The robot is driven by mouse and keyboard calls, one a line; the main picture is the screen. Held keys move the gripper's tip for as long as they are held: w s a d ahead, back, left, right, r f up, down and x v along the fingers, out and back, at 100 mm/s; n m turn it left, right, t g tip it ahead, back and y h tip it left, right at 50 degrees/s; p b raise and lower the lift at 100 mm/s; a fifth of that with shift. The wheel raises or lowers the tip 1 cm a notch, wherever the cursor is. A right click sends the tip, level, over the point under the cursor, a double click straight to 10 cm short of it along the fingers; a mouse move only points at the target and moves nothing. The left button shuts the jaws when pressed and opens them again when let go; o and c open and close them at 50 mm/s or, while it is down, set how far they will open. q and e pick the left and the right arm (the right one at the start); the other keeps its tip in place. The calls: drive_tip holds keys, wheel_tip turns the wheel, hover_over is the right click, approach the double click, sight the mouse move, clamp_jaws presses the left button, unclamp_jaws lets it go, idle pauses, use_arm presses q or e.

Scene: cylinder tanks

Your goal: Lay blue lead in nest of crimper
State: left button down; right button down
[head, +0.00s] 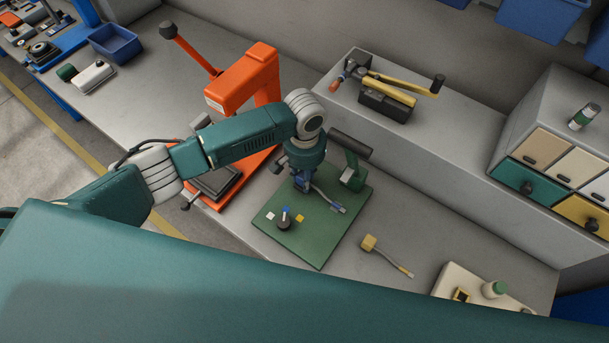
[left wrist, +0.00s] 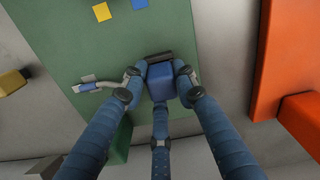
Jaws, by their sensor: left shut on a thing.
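The blue lead has a blue block (left wrist: 161,80), a grey cable and a blue-banded end (left wrist: 84,88). My left gripper (head: 303,184) is shut on the block, over the green board (head: 318,244) of the crimper. The cable slants right and down in the head view, with its end (head: 338,209) over the board. A dark piece (left wrist: 160,57) sits at the block's far side in the left wrist view. Whether the block touches the board or the nest, I cannot tell. The crimper's green upright (head: 352,176) with dark handle stands just right of my gripper. My right gripper is not in view.
A dark knob (head: 284,223) with white, blue and yellow marks is on the board. A yellow lead (head: 369,243) lies on the bench to the right. An orange press (head: 243,80) stands to the left. A yellow-handled tool (head: 385,95) is on the shelf behind.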

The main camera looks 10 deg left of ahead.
use_arm(q)
drive_tip(key=shift+f, duration=0.15)
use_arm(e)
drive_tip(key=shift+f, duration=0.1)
use_arm(q)
drive_tip(key=c, duration=1.3)
unclamp_jaws()
wheel_tip(320, 180, up, 12)
drive_tip(key=shift+r, duration=0.1)
